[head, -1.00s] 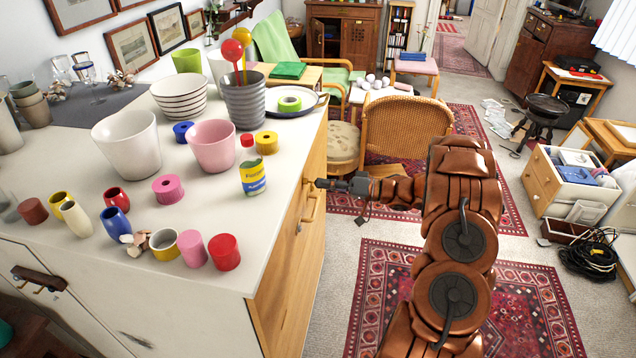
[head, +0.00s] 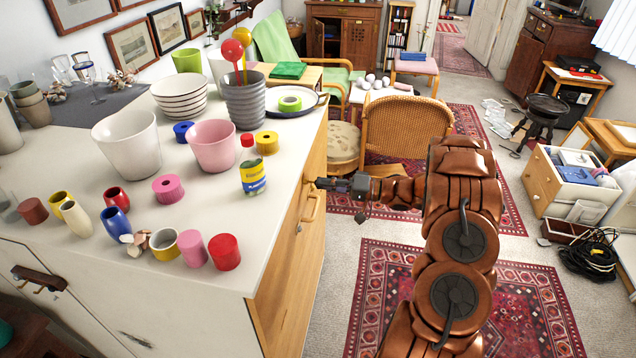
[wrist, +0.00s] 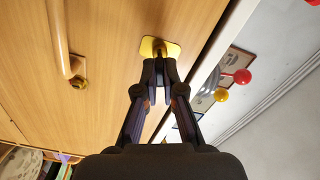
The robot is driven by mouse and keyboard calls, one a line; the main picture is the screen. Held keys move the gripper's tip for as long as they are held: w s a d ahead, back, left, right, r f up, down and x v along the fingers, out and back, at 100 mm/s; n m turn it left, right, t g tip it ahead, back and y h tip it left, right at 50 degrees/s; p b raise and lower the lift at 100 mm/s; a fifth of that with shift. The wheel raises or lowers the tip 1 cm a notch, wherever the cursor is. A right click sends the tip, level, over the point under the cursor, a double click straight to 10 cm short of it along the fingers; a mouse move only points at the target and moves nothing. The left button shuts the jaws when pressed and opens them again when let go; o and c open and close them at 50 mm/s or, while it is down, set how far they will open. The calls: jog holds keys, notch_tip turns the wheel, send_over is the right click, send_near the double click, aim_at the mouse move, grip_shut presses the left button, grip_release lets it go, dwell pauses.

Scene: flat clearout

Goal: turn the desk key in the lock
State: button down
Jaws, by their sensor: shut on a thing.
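The desk front is light wood, with a brass lock plate (wrist: 158,47) near its top edge in the wrist view. My gripper (wrist: 160,65) is at the plate with its fingers closed together. The key itself is hidden between the fingertips, so its angle cannot be told. In the head view my gripper (head: 325,184) reaches the desk's wooden front (head: 290,255) from the right, just below the white top.
A wooden handle (wrist: 60,40) is beside the lock on the same front. The white desk top (head: 130,240) holds several cups, pots and coloured cylinders. A wicker chair (head: 405,130) stands behind my arm. Patterned rug (head: 540,310) covers the floor at the right.

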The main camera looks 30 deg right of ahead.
jog(key=shift+m, duration=1.7)
jog(key=shift+m, duration=0.3)
jog(key=c, duration=1.2)
grip_release()
jog(key=v, duration=1.2)
